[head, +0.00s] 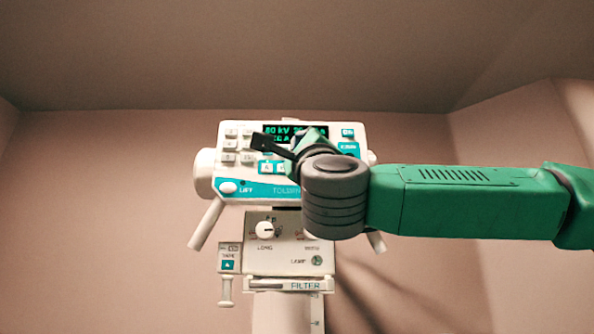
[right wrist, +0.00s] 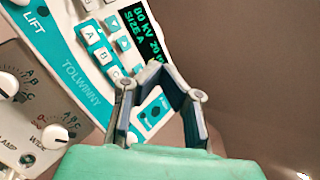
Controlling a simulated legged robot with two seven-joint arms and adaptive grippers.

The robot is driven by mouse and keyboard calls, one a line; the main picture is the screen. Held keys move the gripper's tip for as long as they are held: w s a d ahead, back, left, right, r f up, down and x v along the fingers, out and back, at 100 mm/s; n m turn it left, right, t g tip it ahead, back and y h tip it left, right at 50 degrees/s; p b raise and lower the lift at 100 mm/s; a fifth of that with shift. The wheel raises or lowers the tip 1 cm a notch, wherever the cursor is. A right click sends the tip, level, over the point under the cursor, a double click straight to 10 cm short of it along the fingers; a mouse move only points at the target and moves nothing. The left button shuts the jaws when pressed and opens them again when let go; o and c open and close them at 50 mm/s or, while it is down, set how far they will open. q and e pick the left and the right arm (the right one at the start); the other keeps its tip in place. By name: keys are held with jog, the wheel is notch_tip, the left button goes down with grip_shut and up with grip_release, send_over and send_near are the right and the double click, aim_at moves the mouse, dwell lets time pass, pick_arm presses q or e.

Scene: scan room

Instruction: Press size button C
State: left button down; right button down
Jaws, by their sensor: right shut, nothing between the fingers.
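The white and teal control panel (head: 210,133) faces me in the head view. Its size buttons A (right wrist: 92,33), B (right wrist: 103,54) and C (right wrist: 115,73) form a slanting row in the right wrist view. Button C is just left of my right gripper's fingers. In the head view, A (head: 266,168) shows, while my wrist hides C. My right gripper (right wrist: 178,76) is shut and empty in front of the panel, its tips near the lower end of the display (right wrist: 143,32). I cannot tell whether it touches the panel. The display reads SIZE A. My left gripper is not in view.
Arrow buttons (right wrist: 119,34) lie between the size buttons and the display. Knobs (head: 267,230) and a lamp button (head: 317,260) sit below on the collimator housing. Slanted handles (head: 207,224) flank the panel. The space left of the panel is clear.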

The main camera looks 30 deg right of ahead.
jog(key=w+d+p, duration=0.3)
jog(key=w+d, duration=0.1)
jog(key=w, duration=0.3)
jog(key=shift+w+d, duration=0.3)
jog(key=shift+w+d, duration=0.15)
jog(key=shift+w, duration=0.05)
dwell(1.5)
jog(key=shift+w+d, duration=0.2)
jog(key=shift+w, duration=0.2)
dwell(0.7)
jog(key=shift+s, duration=0.1)
jog(key=shift+s+a+b, duration=0.4)
jog(key=shift+s+b, duration=0.25)
jog(key=shift+b, duration=0.1)
